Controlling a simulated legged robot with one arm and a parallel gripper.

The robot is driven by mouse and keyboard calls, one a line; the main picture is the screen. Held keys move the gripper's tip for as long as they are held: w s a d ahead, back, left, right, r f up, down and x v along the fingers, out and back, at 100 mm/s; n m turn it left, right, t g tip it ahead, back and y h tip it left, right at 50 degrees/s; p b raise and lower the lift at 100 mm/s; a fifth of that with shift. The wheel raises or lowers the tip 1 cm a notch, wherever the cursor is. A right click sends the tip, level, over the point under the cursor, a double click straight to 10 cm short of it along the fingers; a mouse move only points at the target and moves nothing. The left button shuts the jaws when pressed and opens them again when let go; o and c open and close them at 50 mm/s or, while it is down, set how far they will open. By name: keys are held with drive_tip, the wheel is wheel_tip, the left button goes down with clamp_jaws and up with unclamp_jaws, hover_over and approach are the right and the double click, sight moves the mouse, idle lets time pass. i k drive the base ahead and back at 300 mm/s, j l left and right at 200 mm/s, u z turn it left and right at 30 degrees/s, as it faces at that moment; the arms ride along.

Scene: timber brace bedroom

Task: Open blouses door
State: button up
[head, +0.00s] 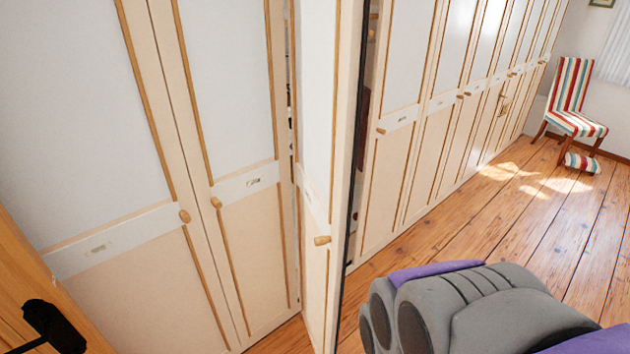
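A row of cream and white wardrobe doors runs from the left into the back. One wardrobe door (315,120) in the middle stands open, swung out toward me, with its round wooden knob (321,240) on the near side. A dark gap shows behind it, with little of the inside visible. The label plates are too small to read, so I cannot tell which door is the blouses door. Two doors left of it look shut, with knobs at the left door (184,216) and the right door (216,203). My gripper is not in view; only my grey and purple arm part shows at the lower right.
More shut wardrobe doors (400,150) continue toward the back. A striped chair (573,105) stands at the far right. A wooden panel with a black handle (55,327) is at the lower left.

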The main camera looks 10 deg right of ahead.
sight(407, 32)
drive_tip(key=i+l, duration=0.1)
drive_tip(key=l, duration=0.25)
drive_tip(key=i+l, duration=0.1)
drive_tip(key=l, duration=0.25)
drive_tip(key=i+l+u, duration=0.1)
drive_tip(key=l, duration=0.25)
drive_tip(key=i+l, duration=0.1)
drive_tip(key=l, duration=0.25)
drive_tip(key=i+l+u, duration=0.1)
drive_tip(key=i+l, duration=0.25)
drive_tip(key=i, duration=0.2)
drive_tip(key=i+l+u, duration=0.1)
drive_tip(key=i+l, duration=0.35)
drive_tip(key=i, duration=0.15)
drive_tip(key=i+j, duration=0.1)
drive_tip(key=i, duration=0.2)
